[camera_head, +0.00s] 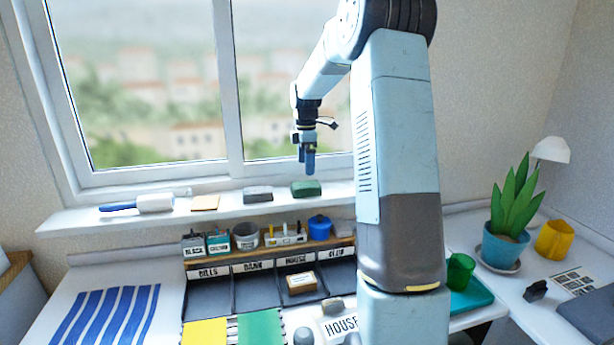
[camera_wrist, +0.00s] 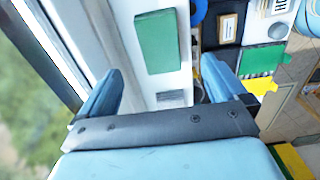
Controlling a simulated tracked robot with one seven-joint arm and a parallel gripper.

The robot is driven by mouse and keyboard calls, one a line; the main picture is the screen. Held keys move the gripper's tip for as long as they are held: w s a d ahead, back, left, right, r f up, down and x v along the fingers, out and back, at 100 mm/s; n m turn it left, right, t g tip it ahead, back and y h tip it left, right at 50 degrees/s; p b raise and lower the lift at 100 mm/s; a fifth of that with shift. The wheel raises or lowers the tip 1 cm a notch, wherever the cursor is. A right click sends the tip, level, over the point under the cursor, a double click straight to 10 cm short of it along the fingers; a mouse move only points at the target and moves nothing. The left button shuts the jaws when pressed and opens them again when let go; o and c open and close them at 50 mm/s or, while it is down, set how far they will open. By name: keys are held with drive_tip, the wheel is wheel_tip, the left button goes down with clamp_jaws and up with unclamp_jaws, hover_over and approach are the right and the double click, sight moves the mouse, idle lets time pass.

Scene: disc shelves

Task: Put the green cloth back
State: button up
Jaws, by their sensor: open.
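A folded green cloth (camera_head: 306,188) lies on the windowsill, right of a grey block. It also shows in the wrist view (camera_wrist: 156,42), ahead of the fingers on the white sill. My gripper (camera_head: 307,171) is open and points down just above the cloth. In the wrist view, my two blue fingers (camera_wrist: 163,80) are spread apart with nothing between them. The cloth lies beyond the fingertips in that view, and I see no contact.
The sill (camera_head: 227,205) also holds a grey block (camera_head: 258,194), an orange pad (camera_head: 205,203) and a roller (camera_head: 154,203). The window is close behind. Below are labelled pots, a blue pot (camera_head: 320,227) and slots with a small box (camera_head: 301,283). A flat green sheet (camera_head: 260,328) lies in front.

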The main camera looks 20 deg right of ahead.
drive_tip(key=s+a+r+m+t+h, duration=0.1)
drive_tip(key=s+a+r+m, duration=0.3)
drive_tip(key=s+a+r, duration=0.4)
drive_tip(key=s+a+r+m+t, duration=0.25)
drive_tip(key=s+r, duration=0.35)
drive_tip(key=s, duration=0.5)
drive_tip(key=s+a+f+m, duration=0.1)
drive_tip(key=s+m, duration=0.2)
drive_tip(key=s, duration=0.3)
drive_tip(key=s+a+f+m+t, duration=0.1)
drive_tip(key=s+a+m, duration=0.1)
drive_tip(key=s, duration=0.5)
drive_tip(key=s+a+f+m+t+y, duration=0.1)
drive_tip(key=s+a+m, duration=0.1)
drive_tip(key=s+m, duration=0.2)
drive_tip(key=shift+s+f, duration=0.25)
drive_tip(key=shift+s, duration=1.45)
